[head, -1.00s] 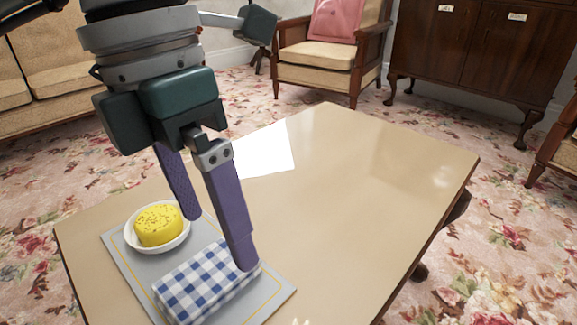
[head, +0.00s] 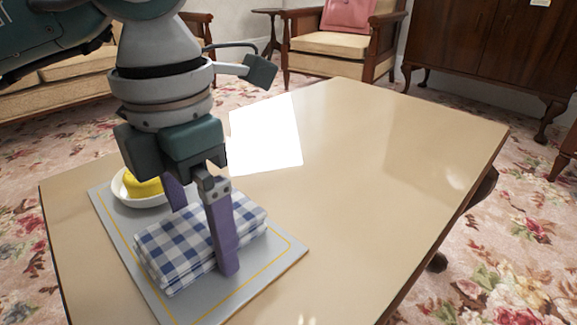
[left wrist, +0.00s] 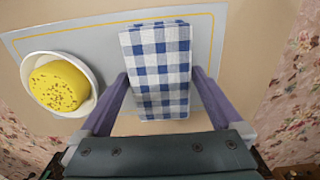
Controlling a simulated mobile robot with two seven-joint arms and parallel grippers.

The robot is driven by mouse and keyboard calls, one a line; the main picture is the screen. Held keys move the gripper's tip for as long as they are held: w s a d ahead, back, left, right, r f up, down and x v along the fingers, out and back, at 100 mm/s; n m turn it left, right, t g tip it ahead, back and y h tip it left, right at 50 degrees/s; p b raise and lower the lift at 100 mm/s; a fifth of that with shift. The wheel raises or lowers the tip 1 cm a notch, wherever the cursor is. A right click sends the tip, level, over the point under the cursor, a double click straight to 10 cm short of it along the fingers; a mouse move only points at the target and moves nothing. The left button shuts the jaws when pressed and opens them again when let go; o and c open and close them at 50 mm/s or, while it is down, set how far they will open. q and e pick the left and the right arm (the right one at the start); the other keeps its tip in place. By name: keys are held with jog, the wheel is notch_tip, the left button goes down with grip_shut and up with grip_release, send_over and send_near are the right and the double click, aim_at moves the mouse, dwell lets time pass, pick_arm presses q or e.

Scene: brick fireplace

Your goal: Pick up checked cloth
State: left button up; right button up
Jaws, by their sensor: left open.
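The checked cloth (head: 178,246), blue and white and folded into a thick block, lies on a grey placemat (head: 262,270) on the table. My left gripper (head: 206,240) is open and points down over the cloth, with one purple finger on its near side and the other partly hidden behind. In the left wrist view the cloth (left wrist: 160,70) lies between the two spread fingers (left wrist: 162,90), and a gap shows at each side. I cannot tell how far down the fingertips reach beside it. My right gripper is not in view.
A white bowl (head: 119,188) with a speckled yellow item (head: 143,187) stands on the placemat, close to the cloth and partly behind my gripper. A white sheet (head: 265,135) lies on the table (head: 370,190). The table's right side is clear.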

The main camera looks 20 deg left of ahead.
aim_at(200, 222)
pick_arm(q)
jog(key=c, duration=1.1)
jog(key=shift+c, duration=0.2)
jog(key=shift+r, duration=0.15)
notch_tip(200, 222, up, 20)
jog(key=p, duration=1)
